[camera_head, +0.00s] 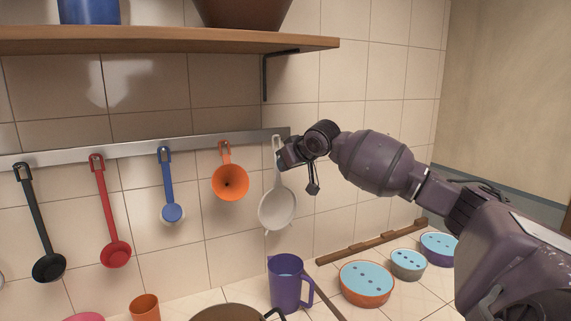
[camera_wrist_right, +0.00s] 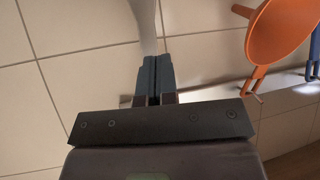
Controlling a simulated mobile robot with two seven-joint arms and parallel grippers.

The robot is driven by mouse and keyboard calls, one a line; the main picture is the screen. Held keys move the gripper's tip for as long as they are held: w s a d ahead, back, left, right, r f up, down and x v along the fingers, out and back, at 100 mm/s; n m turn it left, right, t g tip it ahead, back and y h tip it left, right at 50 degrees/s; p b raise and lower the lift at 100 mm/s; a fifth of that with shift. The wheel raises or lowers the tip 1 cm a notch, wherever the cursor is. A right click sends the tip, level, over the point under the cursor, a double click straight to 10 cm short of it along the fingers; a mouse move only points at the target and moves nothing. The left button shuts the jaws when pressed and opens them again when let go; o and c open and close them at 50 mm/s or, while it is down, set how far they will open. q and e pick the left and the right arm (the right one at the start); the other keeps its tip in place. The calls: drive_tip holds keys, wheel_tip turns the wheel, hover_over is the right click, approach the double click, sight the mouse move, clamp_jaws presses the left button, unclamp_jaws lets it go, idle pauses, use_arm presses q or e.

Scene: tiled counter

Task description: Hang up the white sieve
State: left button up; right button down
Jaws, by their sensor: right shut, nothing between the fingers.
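The white sieve (camera_head: 278,207) hangs bowl-down against the tiles at the right end of the metal rail (camera_head: 120,151), with its handle top at rail height. Its handle passes behind my right gripper, so I cannot tell exactly how its top meets the rail. My right gripper (camera_head: 284,157) is at the upper handle, shut and empty. In the right wrist view its fingers (camera_wrist_right: 154,78) are pressed together, with the pale sieve handle (camera_wrist_right: 145,24) just beyond them. My left gripper is not in view.
An orange funnel (camera_head: 230,183) hangs just left of the sieve, then blue (camera_head: 172,212), red (camera_head: 115,254) and black (camera_head: 48,267) ladles. A wooden shelf (camera_head: 170,40) juts out above. Below stand a purple jug (camera_head: 287,289) and several lidded bowls (camera_head: 366,284).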

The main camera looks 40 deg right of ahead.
drive_tip(key=shift+w+d, duration=0.15)
drive_tip(key=shift+w, duration=0.15)
drive_tip(key=shift+w+d+p, duration=0.2)
drive_tip(key=shift+w+p, duration=0.45)
drive_tip(key=shift+p, duration=0.1)
drive_tip(key=shift+w+d, duration=0.1)
drive_tip(key=shift+w, duration=0.35)
idle(0.3)
drive_tip(key=shift+w+d, duration=0.1)
drive_tip(key=shift+w, duration=0.15)
idle(0.6)
drive_tip(key=shift+s, duration=0.2)
idle(0.6)
drive_tip(key=shift+s, duration=0.3)
idle(0.5)
drive_tip(key=shift+s+a, duration=0.25)
drive_tip(key=shift+s, duration=0.1)
idle(0.6)
drive_tip(key=shift+s+a, duration=0.1)
drive_tip(key=shift+s, duration=0.15)
idle(0.4)
